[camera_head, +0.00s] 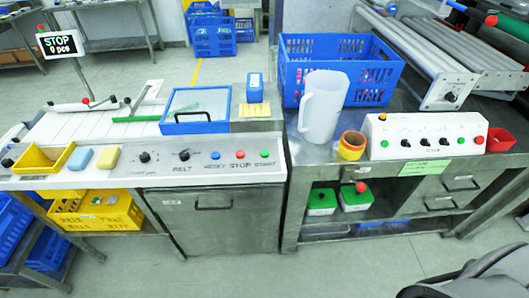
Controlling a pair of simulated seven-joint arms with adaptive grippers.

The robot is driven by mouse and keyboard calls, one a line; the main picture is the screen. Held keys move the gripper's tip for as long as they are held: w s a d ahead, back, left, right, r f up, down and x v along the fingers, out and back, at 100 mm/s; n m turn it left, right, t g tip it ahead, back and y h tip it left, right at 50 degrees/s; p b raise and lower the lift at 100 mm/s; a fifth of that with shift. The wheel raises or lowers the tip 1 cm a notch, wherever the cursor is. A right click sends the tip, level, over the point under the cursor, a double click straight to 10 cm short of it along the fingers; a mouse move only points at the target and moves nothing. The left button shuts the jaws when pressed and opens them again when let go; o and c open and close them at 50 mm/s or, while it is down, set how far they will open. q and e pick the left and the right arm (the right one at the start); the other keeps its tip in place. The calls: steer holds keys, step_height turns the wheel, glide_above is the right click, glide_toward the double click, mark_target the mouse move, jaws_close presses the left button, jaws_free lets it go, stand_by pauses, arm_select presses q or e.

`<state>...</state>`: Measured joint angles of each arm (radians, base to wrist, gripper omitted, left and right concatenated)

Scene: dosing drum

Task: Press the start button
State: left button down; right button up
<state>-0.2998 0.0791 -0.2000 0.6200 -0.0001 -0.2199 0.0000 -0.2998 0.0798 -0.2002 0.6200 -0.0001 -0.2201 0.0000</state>
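The start button is a small green button (264,153) at the right end of the long pale control panel (120,172) on the left-hand counter, with lettering beneath it that reads like START. A red button (239,154), labelled STOP, is just left of it, and a blue button (215,155) is further left. Nothing covers the green button. I cannot tell from this view whether it is pressed in. The black display (60,44) at the upper left reads STOP and 0 pcs. Neither of my grippers shows in the head view.
A white control box (425,134) on the right counter has knobs, a green button and a red button. A translucent jug (321,105), an orange-yellow tape roll (351,146) and a blue crate (338,62) stand nearby. A blue-framed clear lid (196,110) lies behind the panel.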

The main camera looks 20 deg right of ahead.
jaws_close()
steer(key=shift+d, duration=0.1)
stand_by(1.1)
